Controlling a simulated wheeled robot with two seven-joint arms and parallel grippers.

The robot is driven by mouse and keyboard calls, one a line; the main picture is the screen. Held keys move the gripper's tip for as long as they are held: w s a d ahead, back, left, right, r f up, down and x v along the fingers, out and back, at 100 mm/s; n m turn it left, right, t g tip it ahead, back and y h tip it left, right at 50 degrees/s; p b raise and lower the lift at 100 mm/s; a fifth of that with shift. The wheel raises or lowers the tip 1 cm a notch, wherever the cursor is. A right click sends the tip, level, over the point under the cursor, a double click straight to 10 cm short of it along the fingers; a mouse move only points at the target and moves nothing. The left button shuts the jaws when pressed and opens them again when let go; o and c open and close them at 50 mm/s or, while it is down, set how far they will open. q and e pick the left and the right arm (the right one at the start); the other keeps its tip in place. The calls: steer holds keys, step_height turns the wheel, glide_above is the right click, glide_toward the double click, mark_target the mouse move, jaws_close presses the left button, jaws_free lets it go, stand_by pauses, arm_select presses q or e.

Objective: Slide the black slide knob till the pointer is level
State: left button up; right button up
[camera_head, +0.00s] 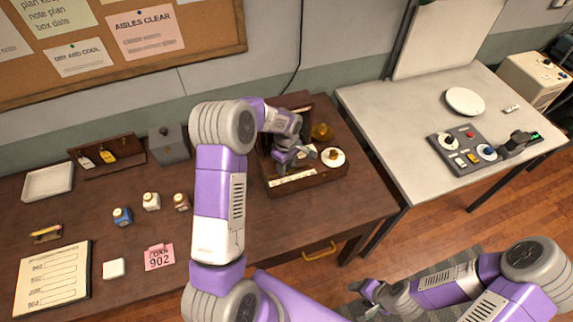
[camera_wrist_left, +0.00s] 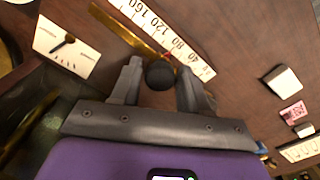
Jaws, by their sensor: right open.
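The open brown balance box (camera_head: 318,182) stands at the back of the dark desk. My left gripper (camera_head: 284,162) reaches down into it. The white ruler strip (camera_wrist_left: 172,38), marked with numbers, runs beside a brass bar (camera_wrist_left: 125,32). A white dial card (camera_wrist_left: 82,62) with a dark pointer (camera_wrist_left: 62,43) shows at the upper left; the pointer looks slanted across it. My right gripper (camera_head: 369,294) is open and empty, low beside the desk.
A round white pan with a brass weight (camera_head: 333,156) and an amber jar (camera_head: 322,132) are near the box. Small bottles (camera_head: 151,201), a grey box (camera_head: 169,145), a pink tag (camera_head: 159,257) and a notepad (camera_head: 52,281) are on the left. A white table (camera_head: 400,133) stands right.

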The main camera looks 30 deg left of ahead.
arm_select(q)
steer(key=c, duration=0.4)
steer(key=shift+w+d, duration=0.9)
steer(key=shift+w, duration=0.15)
steer(key=o, duration=0.8)
steer(key=shift+r, duration=0.1)
